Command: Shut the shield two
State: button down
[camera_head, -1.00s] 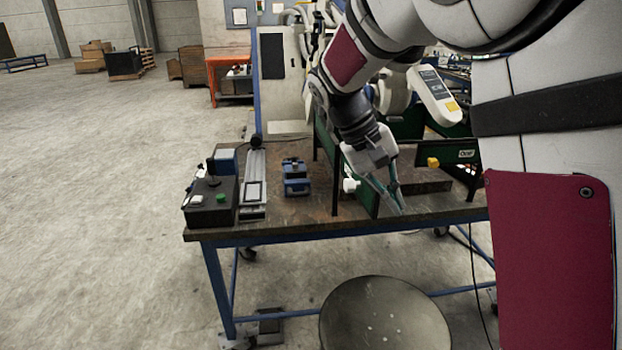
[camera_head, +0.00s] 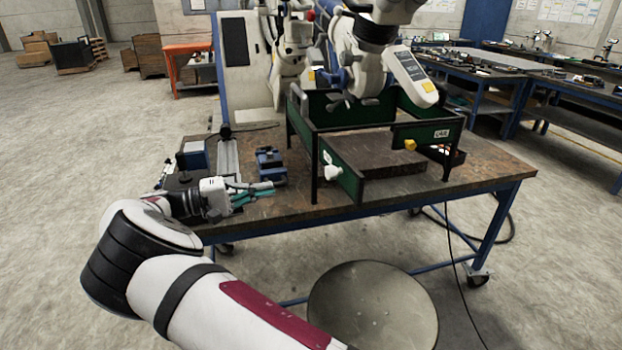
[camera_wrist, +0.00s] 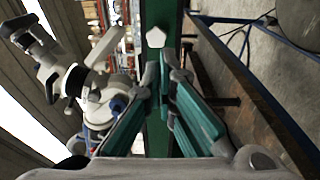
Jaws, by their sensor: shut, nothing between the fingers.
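The left shield (camera_head: 342,160) carries a white knob (camera_head: 333,173) and stands swung out towards the front. The right shield (camera_head: 428,133) carries a yellow knob (camera_head: 410,145) and a label. I cannot tell which is shield two. My gripper (camera_head: 272,187) is shut and empty, low over the bench left of the left shield and apart from it. In the wrist view, my teal fingers (camera_wrist: 162,85) point towards a green panel (camera_wrist: 157,70) with a white knob (camera_wrist: 155,38).
A small blue device (camera_head: 271,166) stands on the bench (camera_head: 270,207) just beyond my fingers. A blue box (camera_head: 193,154) and a dark box lie near my wrist. A round stool (camera_head: 373,305) stands before the bench.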

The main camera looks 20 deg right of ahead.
jog(key=p, duration=0.4)
send_near(328, 177)
jog(key=d, duration=0.3)
jog(key=w+d, duration=0.1)
jog(key=d, duration=0.1)
jog(key=shift+d, duration=0.2)
jog(key=shift+d+f, duration=0.1)
jog(key=shift+d, duration=0.65)
jog(key=shift+d+p, duration=0.15)
jog(key=shift+p, duration=0.2)
